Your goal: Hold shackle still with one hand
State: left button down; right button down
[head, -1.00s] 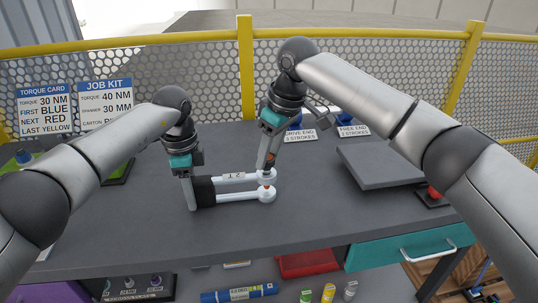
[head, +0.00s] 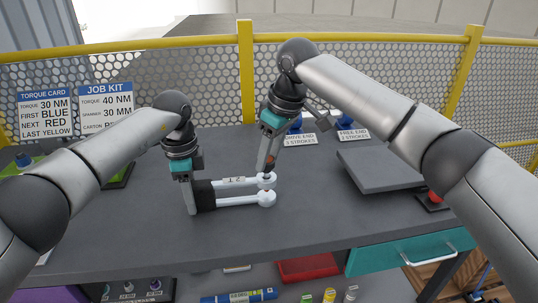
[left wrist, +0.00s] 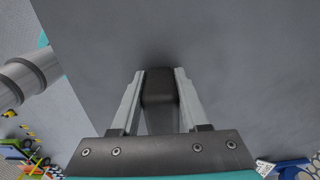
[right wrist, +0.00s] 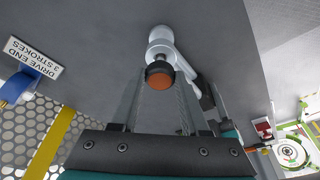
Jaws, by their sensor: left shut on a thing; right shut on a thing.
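The shackle (head: 238,201) is a white U shape marked 2T, lying level at the middle of the bench with its two eyes to the right. My left gripper (head: 194,204) is shut on its black bow end (head: 206,194). The left wrist view shows this black part (left wrist: 160,88) between the two fingers. My right gripper (head: 268,165) is shut on the orange-ended pin (right wrist: 160,75), above the shackle's eyes. The pin lines up with the white eye (right wrist: 160,38) in the right wrist view. How deep the pin sits is unclear.
A grey raised pad (head: 378,169) lies to the right, with a red button (head: 435,195) beside it. Signs (head: 300,140) and blue items stand behind the right gripper. A green tray (head: 118,172) is at left. The front of the bench is clear.

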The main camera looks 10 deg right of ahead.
jog(key=shift+r, duration=0.25)
jog(key=shift+r, duration=3.4)
jog(key=shift+r, duration=0.25)
notch_tip(320, 180, up, 3)
jog(key=shift+f, duration=0.1)
pick_arm(q)
grip_release()
jog(key=shift+r, duration=0.1)
